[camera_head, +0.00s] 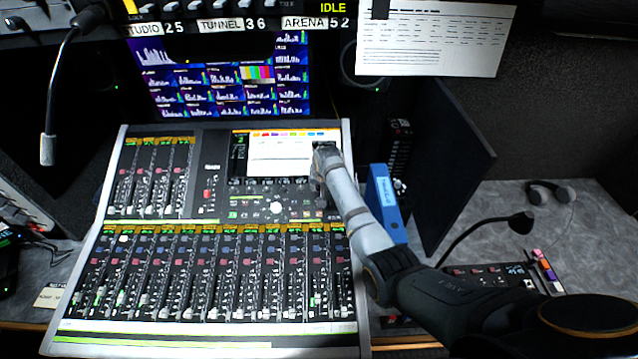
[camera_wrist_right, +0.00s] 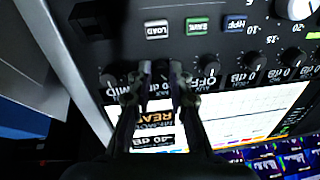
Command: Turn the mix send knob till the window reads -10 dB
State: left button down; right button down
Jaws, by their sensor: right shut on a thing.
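My right gripper (camera_head: 324,170) is at the top right of the mixing console (camera_head: 222,240), just below the right end of its white screen. In the right wrist view the fingertips (camera_wrist_right: 161,76) are closed together on a small knob in the row along the screen's edge. The mix send knob is mostly hidden between the fingers. A small window (camera_wrist_right: 153,141) with a dB value shows upside down between the fingers; it looks like 40 dB, but I cannot read it surely. My left gripper is not in view.
Neighbouring knobs (camera_wrist_right: 247,75) with "0 dB" and "OFF" labels sit close beside the fingers. LOAD, SAVE and HPF buttons (camera_wrist_right: 197,26) lie near. A blue binder (camera_head: 385,203) stands right of the console.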

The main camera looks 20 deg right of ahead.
jog(key=m+p, duration=0.1)
jog(key=m, duration=0.2)
jog(key=shift+r+m, duration=0.1)
jog(key=shift+m, duration=0.2)
jog(key=shift+m+t+h+p, duration=0.3)
jog(key=shift+m+p, duration=0.3)
jog(key=shift+m, duration=1.3)
jog(key=c, duration=1.2)
grip_release()
jog(key=v, duration=1.1)
jog(key=shift+s+r, duration=0.25)
jog(key=shift+r, duration=0.05)
